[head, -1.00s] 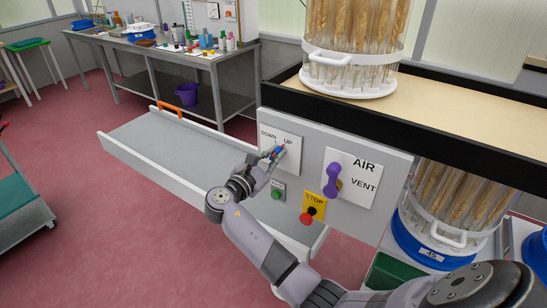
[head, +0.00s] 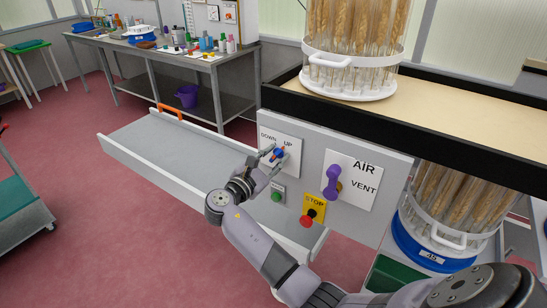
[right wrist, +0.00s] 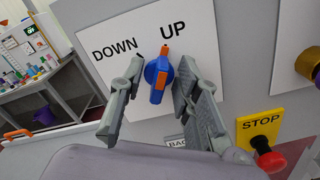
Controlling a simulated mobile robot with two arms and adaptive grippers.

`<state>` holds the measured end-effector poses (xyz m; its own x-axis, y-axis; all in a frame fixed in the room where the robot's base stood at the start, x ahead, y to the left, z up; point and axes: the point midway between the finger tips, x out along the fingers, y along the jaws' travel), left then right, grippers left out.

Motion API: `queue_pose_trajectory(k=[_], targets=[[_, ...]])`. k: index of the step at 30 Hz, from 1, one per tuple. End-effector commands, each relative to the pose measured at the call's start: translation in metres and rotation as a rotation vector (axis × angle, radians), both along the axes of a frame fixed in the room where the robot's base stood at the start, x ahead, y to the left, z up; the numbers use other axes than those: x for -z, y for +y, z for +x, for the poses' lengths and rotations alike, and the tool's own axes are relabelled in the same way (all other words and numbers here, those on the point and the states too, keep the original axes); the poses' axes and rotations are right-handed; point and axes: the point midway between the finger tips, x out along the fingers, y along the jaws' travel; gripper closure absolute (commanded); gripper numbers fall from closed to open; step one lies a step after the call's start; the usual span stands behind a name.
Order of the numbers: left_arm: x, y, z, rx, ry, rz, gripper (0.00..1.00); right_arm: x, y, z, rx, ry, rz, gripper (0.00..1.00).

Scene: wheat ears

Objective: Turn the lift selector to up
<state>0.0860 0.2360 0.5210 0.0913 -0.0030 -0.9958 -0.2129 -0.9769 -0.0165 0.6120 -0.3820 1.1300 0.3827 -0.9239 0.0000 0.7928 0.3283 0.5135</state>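The lift selector (head: 280,153) is a blue knob with an orange bar, on a white plate marked DOWN and UP. My right gripper (head: 271,160) is in front of the plate. My left gripper is not in view.
Right of the selector are a purple AIR/VENT lever (head: 332,180) and a red STOP button (head: 306,221) on yellow. A green button (head: 276,196) sits below the plate. A grey tray (head: 165,140) extends left. A wheat carousel (head: 350,85) stands above.

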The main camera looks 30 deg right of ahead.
Motion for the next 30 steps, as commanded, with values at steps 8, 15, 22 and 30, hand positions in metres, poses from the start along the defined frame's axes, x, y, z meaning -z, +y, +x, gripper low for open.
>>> queue_pose_trajectory(k=[8, 15, 22, 30], targets=[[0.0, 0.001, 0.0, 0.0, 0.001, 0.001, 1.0, 0.001, 0.028, -0.011, -0.002, 0.002, 0.003, 0.7], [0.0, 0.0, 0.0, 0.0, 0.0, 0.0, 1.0, 0.001, 0.076, -0.031, -0.002, 0.001, 0.003, 0.7], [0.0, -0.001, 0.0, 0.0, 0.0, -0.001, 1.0, 0.001, 0.105, -0.043, -0.002, 0.001, 0.001, 0.7], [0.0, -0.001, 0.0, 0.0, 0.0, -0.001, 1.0, 0.0, 0.111, -0.046, 0.0, 0.0, 0.0, 0.7]])
